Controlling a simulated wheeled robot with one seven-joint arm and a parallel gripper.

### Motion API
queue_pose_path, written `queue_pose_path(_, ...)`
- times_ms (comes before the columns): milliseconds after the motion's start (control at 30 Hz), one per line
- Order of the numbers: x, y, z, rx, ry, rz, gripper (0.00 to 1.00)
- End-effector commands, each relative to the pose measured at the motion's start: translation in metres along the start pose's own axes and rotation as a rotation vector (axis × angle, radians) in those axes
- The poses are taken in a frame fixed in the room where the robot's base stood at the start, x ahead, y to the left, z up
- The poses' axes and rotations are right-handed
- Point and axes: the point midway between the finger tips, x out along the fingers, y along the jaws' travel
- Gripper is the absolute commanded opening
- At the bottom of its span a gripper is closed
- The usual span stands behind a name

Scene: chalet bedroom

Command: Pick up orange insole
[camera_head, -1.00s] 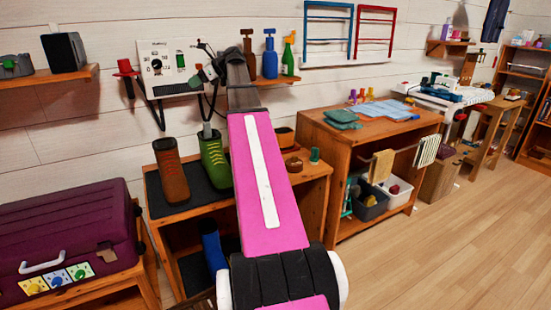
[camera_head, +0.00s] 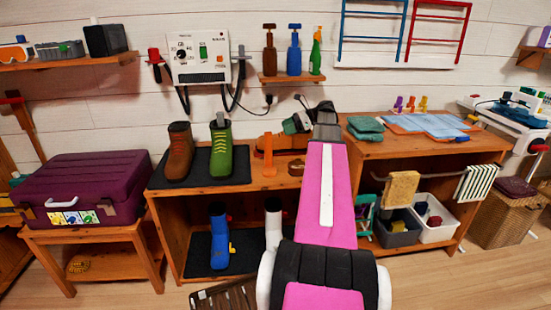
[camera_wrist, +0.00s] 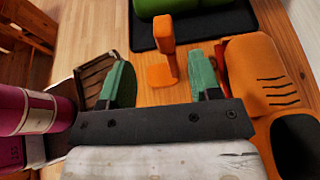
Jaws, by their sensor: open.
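A bright orange upright piece (camera_head: 268,148) with a flat foot stands on the wooden bench (camera_head: 160,180), right of the mat with the boots; it appears to be the orange insole. It also shows in the wrist view (camera_wrist: 166,40), ahead of the gap between my green fingers. My gripper (camera_wrist: 160,70) is open, with nothing between its fingers. It also shows in the head view (camera_head: 303,120), to the right of the orange piece and apart from it.
A brown boot (camera_head: 179,150) and a green boot (camera_head: 221,152) stand on the black mat (camera_head: 200,180). A brown-orange object with dark slits (camera_wrist: 258,70) lies close by on the right in the wrist view. A red-and-blue rack (camera_head: 400,35) hangs on the wall.

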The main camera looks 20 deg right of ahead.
Motion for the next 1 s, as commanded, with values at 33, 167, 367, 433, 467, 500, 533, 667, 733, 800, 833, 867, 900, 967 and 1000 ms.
queue_pose_path(33, 0.003, 0.001, -0.001, -0.001, -0.001, 0.001, 0.57)
queue_pose_path(167, 0.016, 0.001, 0.0, -0.001, -0.001, 0.001, 0.57)
queue_pose_path(367, 0.046, 0.0, 0.0, -0.001, 0.0, 0.001, 0.57)
queue_pose_path(433, 0.052, 0.0, 0.0, -0.001, 0.0, 0.002, 0.57)
queue_pose_path(467, 0.054, 0.0, 0.0, 0.0, 0.0, 0.001, 0.57)
queue_pose_path(500, 0.056, 0.0, 0.0, 0.0, 0.0, 0.0, 0.57)
queue_pose_path(533, 0.057, -0.001, 0.0, 0.0, 0.0, 0.0, 0.57)
queue_pose_path(667, 0.067, -0.002, -0.001, 0.0, 0.0, 0.0, 0.57)
queue_pose_path(733, 0.077, -0.003, -0.001, 0.0, 0.0, 0.002, 0.57)
queue_pose_path(800, 0.087, -0.004, -0.002, 0.0, 0.0, 0.001, 0.57)
queue_pose_path(833, 0.091, -0.004, -0.002, 0.0, 0.0, 0.001, 0.57)
queue_pose_path(867, 0.095, -0.004, -0.001, -0.001, 0.0, 0.001, 0.57)
queue_pose_path(900, 0.1, -0.004, -0.001, -0.001, 0.0, 0.002, 0.57)
queue_pose_path(967, 0.105, -0.004, -0.001, -0.001, 0.0, 0.001, 0.57)
queue_pose_path(1000, 0.107, -0.004, -0.001, 0.0, 0.0, 0.0, 0.57)
